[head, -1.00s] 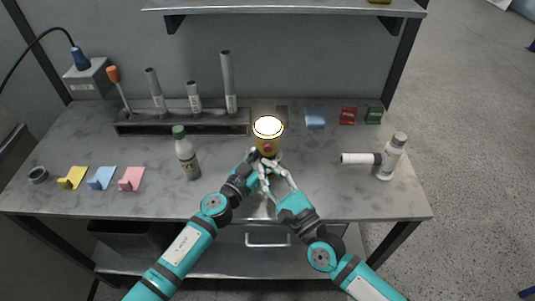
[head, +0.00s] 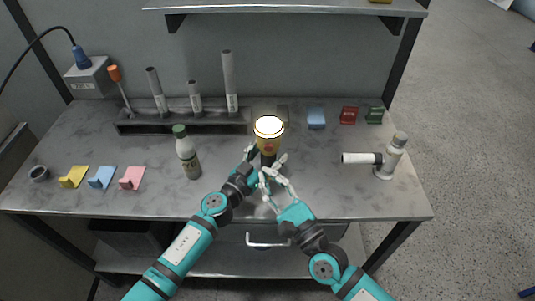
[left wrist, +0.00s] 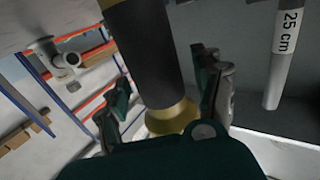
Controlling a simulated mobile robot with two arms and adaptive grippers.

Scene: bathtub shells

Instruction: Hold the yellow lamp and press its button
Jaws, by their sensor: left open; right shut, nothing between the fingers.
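The yellow lamp (head: 268,146) stands upright near the middle of the table, its round top glowing white. Its lower part is dark and partly covered by my grippers. My left gripper (head: 266,157) is open, with its fingers on either side of the lamp's lower part. In the left wrist view, the lamp's dark body (left wrist: 150,50) and its gold end run between the spread fingers. My right gripper (head: 266,177) is shut and empty, just in front of the lamp and below my left gripper. The lamp's button cannot be made out.
A green-capped bottle (head: 187,152) stands left of the lamp. A dark rack (head: 180,123) with grey tubes lies behind. Small coloured blocks stand at the back right. The table between lamp and white bottle is clear.

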